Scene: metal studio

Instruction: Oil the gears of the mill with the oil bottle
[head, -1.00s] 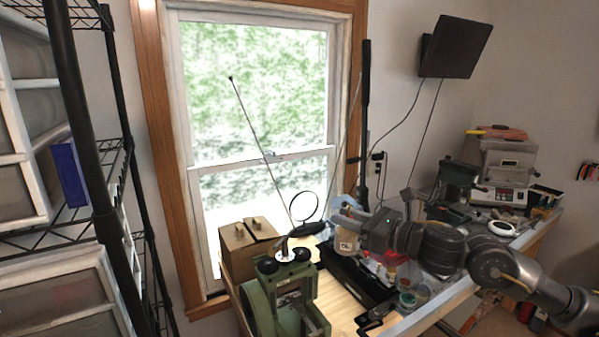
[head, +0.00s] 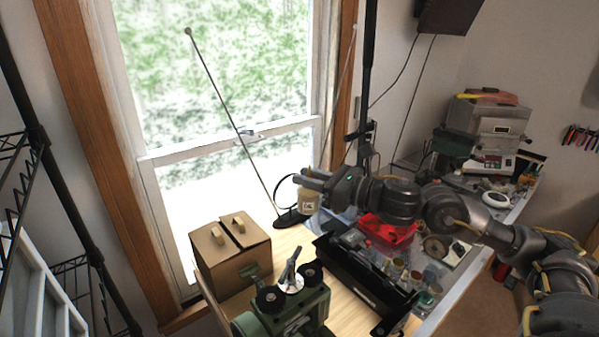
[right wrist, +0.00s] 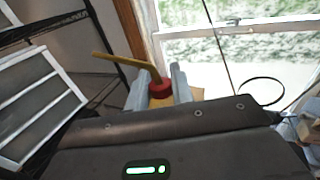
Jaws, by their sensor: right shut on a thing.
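A green machine, which I take for the mill (head: 305,312), stands at the near edge of the wooden bench. Round black parts and a pale disc show on its top; I cannot make out the gears. My right gripper (head: 308,179) is shut on the oil bottle (head: 308,203), a small labelled bottle held upright above the bench, behind and above the machine, apart from it. In the right wrist view, the fingers (right wrist: 160,82) flank the bottle's red cap (right wrist: 160,89); its yellow spout (right wrist: 118,60) points up and left. My left gripper is not in view.
A cardboard box (head: 228,268) stands left behind the machine. A thin tilted rod (head: 232,122) rises from a black base. A black tray (head: 362,285), a red bin (head: 385,230) and small jars fill the right. Some bare wood lies between machine and tray.

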